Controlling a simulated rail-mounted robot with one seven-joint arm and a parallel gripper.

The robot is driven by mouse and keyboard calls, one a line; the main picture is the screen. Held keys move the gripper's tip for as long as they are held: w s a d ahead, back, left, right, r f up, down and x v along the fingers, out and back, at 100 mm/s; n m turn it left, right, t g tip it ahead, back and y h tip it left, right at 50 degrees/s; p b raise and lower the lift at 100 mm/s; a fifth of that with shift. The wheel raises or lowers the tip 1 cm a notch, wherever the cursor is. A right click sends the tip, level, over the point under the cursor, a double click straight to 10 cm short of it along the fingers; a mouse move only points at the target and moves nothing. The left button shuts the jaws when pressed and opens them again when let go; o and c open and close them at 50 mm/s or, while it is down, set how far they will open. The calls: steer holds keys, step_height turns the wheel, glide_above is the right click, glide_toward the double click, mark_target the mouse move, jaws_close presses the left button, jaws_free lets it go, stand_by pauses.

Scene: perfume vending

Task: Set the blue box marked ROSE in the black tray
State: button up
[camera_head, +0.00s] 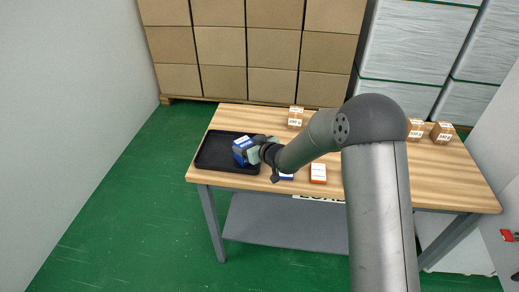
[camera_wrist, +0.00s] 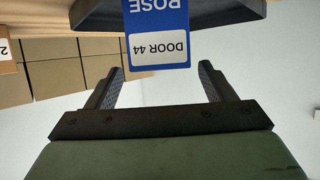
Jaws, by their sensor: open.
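The blue box marked ROSE (camera_wrist: 155,22) is upside down in the wrist view, with a white DOOR 44 label below the name. In the head view the blue box (camera_head: 240,149) is at the right part of the black tray (camera_head: 212,153) and appears to rest in it. The tray also shows behind the box in the wrist view (camera_wrist: 225,12). My gripper (camera_wrist: 160,69) is open, its fingers on either side of the box's near end with gaps visible. In the head view my gripper (camera_head: 252,150) partly hides the box and the tray's right edge.
Another blue box (camera_head: 286,177) and an orange box (camera_head: 318,173) are near the table's front edge. Brown boxes stand at the back (camera_head: 295,117) and at the right (camera_head: 442,132). The left part of the tray is empty. My arm hides the table's middle.

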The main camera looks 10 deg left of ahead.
steer(key=s+d+r+m+h, duration=0.2)
steer(key=s+d+h, duration=0.15)
steer(key=d, duration=0.45)
steer(key=s+d+r+m+h, duration=0.1)
steer(key=s+d+r+h, duration=0.2)
steer(key=d, duration=0.5)
steer(key=s+d+r+m+h, duration=0.2)
steer(key=s+d, duration=0.3)
steer(key=d, duration=0.4)
steer(key=s+d+r+m+g+h, duration=0.1)
steer(key=s+d+g, duration=0.3)
steer(key=s, duration=0.9)
steer(key=s+d+r+m+g+b, duration=0.1)
steer(key=s+d+m+g, duration=0.2)
steer(key=s, duration=1)
steer(key=shift+d+m+g+h, duration=0.4)
steer(key=shift+d+g, duration=0.3)
steer(key=shift+d, duration=0.4)
